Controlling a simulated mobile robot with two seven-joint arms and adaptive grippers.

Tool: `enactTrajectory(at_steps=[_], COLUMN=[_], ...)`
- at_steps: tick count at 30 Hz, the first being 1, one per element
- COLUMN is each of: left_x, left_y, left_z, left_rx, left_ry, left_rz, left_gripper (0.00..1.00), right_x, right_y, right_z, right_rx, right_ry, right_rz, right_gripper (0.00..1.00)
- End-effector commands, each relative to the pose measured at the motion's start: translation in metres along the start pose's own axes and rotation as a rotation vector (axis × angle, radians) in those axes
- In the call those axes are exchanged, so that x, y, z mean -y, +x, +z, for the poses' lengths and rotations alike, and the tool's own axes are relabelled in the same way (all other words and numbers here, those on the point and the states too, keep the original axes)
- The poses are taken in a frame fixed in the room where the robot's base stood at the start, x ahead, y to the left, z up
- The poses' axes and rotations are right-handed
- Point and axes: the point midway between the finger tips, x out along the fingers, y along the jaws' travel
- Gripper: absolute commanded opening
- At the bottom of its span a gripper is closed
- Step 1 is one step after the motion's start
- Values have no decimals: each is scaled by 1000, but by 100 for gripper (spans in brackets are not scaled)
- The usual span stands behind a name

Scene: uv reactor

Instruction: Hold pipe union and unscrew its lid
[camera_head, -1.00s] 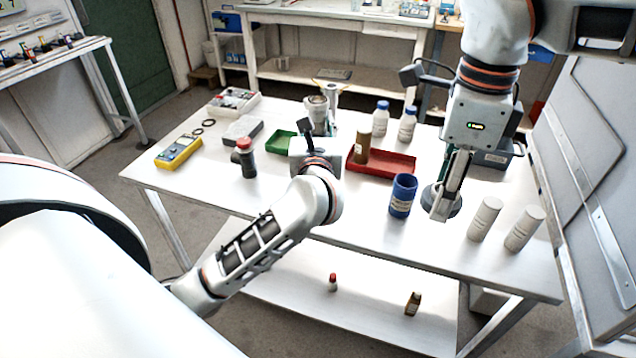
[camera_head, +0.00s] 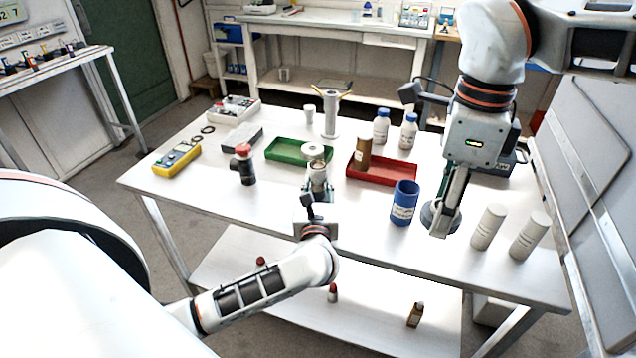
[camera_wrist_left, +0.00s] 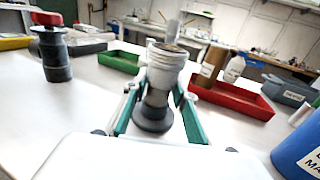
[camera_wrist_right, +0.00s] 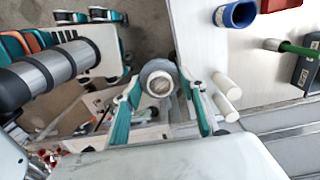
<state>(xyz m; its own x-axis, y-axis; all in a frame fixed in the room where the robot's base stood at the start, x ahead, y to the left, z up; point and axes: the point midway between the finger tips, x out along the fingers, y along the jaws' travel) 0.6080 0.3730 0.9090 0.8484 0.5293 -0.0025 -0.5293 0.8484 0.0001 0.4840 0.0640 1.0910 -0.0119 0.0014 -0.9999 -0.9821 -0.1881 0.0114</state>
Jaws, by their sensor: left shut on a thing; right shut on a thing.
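The pipe union (camera_head: 316,176) is a pale threaded body with an open top and a dark lower part. My left gripper (camera_head: 317,194) is shut around it, with the union upright near the middle of the table. In the left wrist view the union (camera_wrist_left: 165,70) stands between the green-padded fingers (camera_wrist_left: 158,112). I cannot tell whether its base touches the table. My right gripper (camera_head: 447,208) is shut on a round grey lid (camera_head: 431,216), apart from the union to the right. The lid's round face (camera_wrist_right: 158,83) shows between the fingers in the right wrist view.
A green tray (camera_head: 288,158) and a red tray (camera_head: 378,180) lie behind the union. A blue container (camera_head: 404,203) stands between my grippers. Two white cylinders (camera_head: 487,227) stand right of my right gripper. A red-topped dark fitting (camera_head: 245,170) stands left. The front left table is clear.

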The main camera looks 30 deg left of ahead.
Motion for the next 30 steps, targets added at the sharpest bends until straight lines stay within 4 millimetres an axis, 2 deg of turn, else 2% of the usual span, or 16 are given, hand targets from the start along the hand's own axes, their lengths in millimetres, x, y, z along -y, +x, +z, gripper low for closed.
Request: enactTrajectory(at_steps=[12,13,15,27,30], left_x=[0,0,0,0,0], left_y=[0,0,0,0,-11], left_z=[-4,-4,-3,1,-2], left_rx=[2,1,1,2,-2], left_ry=[-1,-1,-1,-1,-1], left_rz=[0,0,0,0,-1], left_gripper=[0,32,44,44,44], right_x=[0,0,0,0,0], right_y=[5,4,3,-1,0], right_z=[0,0,0,0,0], right_rx=[1,1,1,0,0], right_ry=[0,0,0,0,0], right_rz=[2,2,1,-1,0], right_gripper=[16,16,16,16,16])
